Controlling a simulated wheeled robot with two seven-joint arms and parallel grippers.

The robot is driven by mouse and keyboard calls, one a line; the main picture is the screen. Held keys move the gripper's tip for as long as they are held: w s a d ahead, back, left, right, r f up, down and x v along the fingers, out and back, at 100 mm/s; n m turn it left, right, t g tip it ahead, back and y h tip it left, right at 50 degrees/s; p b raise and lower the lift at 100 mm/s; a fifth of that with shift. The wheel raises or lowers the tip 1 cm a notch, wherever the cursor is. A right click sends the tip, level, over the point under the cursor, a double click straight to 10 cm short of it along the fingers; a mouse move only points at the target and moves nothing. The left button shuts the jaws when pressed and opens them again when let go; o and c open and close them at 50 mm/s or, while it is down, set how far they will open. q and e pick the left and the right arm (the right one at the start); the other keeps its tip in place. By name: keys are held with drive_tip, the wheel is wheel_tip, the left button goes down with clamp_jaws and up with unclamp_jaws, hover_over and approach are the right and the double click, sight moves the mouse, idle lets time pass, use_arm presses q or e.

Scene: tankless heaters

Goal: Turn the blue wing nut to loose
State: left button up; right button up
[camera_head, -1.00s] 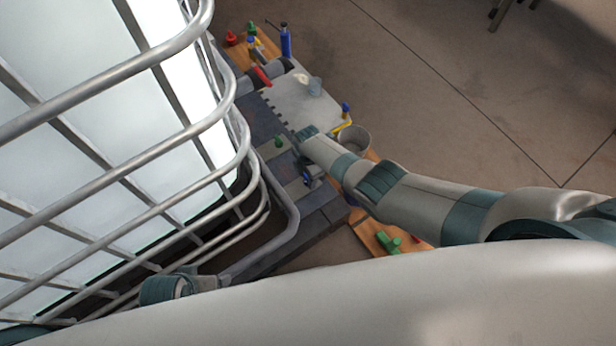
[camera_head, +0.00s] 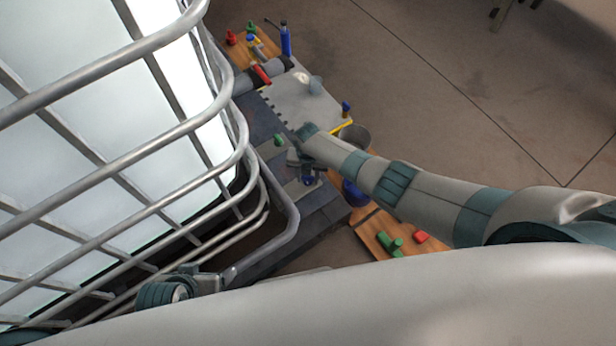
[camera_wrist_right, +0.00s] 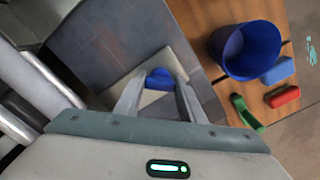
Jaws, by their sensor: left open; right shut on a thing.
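The blue wing nut (camera_head: 308,181) sits on a light plate on the grey bench, left of the blue bucket. In the right wrist view, the nut (camera_wrist_right: 159,77) lies between the fingertips of my right gripper (camera_wrist_right: 160,88), which is shut on it. In the head view, my right gripper (camera_head: 299,160) reaches down to the nut from above, partly hidden by its own wrist. A green knob (camera_head: 279,140) is on another light plate nearby. My left gripper (camera_head: 207,282) is open and empty at the lower left, beside the metal cage and apart from the nut.
A metal cage (camera_head: 150,140) around a white tank fills the left. A blue bucket (camera_wrist_right: 248,50) and green, red and blue pieces are on a wooden board (camera_head: 375,235). A grey bin (camera_head: 356,135) and white panel (camera_head: 300,100) lie beyond my right wrist.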

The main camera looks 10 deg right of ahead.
sight(308, 177)
drive_tip(key=shift+n, duration=0.4)
use_arm(q)
drive_tip(key=shift+d+f, duration=0.1)
drive_tip(key=shift+d, duration=0.1)
drive_tip(key=shift+s+d, duration=0.1)
drive_tip(key=shift+s, duration=0.1)
use_arm(e)
drive_tip(key=shift+n, duration=0.3)
drive_tip(key=o, duration=1)
use_arm(q)
drive_tip(key=shift+w+r+t, duration=0.2)
drive_tip(key=shift+w+t, duration=0.1)
drive_tip(key=shift+w, duration=0.25)
use_arm(e)
drive_tip(key=shift+o, duration=0.2)
drive_tip(key=shift+r, duration=0.75)
wheel_tip(308, 177, up, 5)
drive_tip(key=shift+r+p, duration=0.15)
drive_tip(key=shift+p, duration=1.05)
use_arm(q)
wheel_tip(308, 177, down, 8)
drive_tip(key=s+a+g+p, duration=0.1)
drive_tip(key=a+p, duration=0.1)
drive_tip(key=shift+a+r+g+y, duration=0.2)
drive_tip(key=shift+a+g+y, duration=0.1)
drive_tip(key=shift+g, duration=0.1)
use_arm(e)
wheel_tip(308, 177, up, 11)
drive_tip(key=shift+f, duration=0.2)
